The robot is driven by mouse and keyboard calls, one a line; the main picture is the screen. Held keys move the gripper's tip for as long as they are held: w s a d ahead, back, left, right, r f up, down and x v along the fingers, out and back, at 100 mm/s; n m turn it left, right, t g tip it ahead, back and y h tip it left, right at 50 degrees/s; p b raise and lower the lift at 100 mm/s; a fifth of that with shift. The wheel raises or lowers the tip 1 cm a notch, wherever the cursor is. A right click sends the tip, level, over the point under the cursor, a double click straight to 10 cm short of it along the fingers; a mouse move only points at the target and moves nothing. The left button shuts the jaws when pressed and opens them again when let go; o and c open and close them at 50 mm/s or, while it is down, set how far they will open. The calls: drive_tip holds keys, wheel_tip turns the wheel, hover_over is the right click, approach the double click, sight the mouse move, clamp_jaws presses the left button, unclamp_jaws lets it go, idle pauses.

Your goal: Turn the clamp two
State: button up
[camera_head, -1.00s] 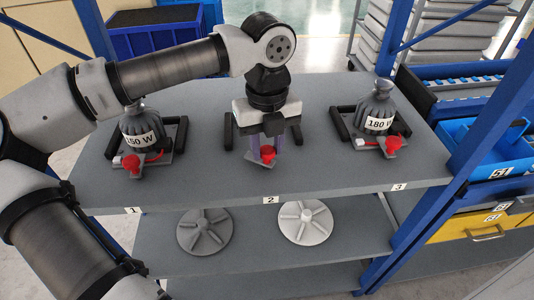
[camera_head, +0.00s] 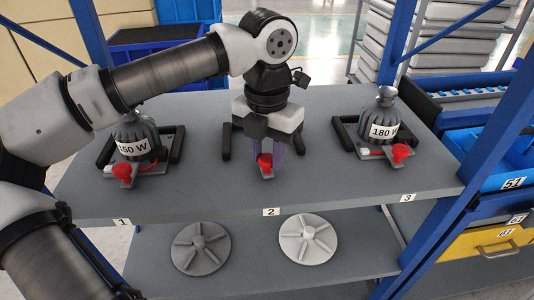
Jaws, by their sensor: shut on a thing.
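The clamp two, with a red knob (camera_head: 265,161), stands at the middle of the shelf above the label 2 (camera_head: 271,212). My gripper (camera_head: 268,150) is over it, pointing down, with its purplish fingers on either side of the red knob. The gripper is shut on the red knob. Most of the clamp's base and anything behind it is hidden by my gripper and wrist; dark side bars (camera_head: 226,142) show left and right of it.
A grey 150 W weight (camera_head: 137,135) with a red-knobbed clamp stands left, above label 1. A 180 W weight (camera_head: 382,118) with a clamp stands right, above label 3. Two round discs (camera_head: 201,248) lie on the shelf below. Blue posts (camera_head: 480,150) border the shelf.

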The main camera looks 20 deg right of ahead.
sight(267, 158)
drive_tip(key=shift+m, duration=0.7)
drive_tip(key=shift+r, duration=0.1)
drive_tip(key=o, duration=1)
drive_tip(key=shift+c, duration=0.2)
wheel_tip(267, 158, up, 14)
drive_tip(key=shift+f, duration=0.2)
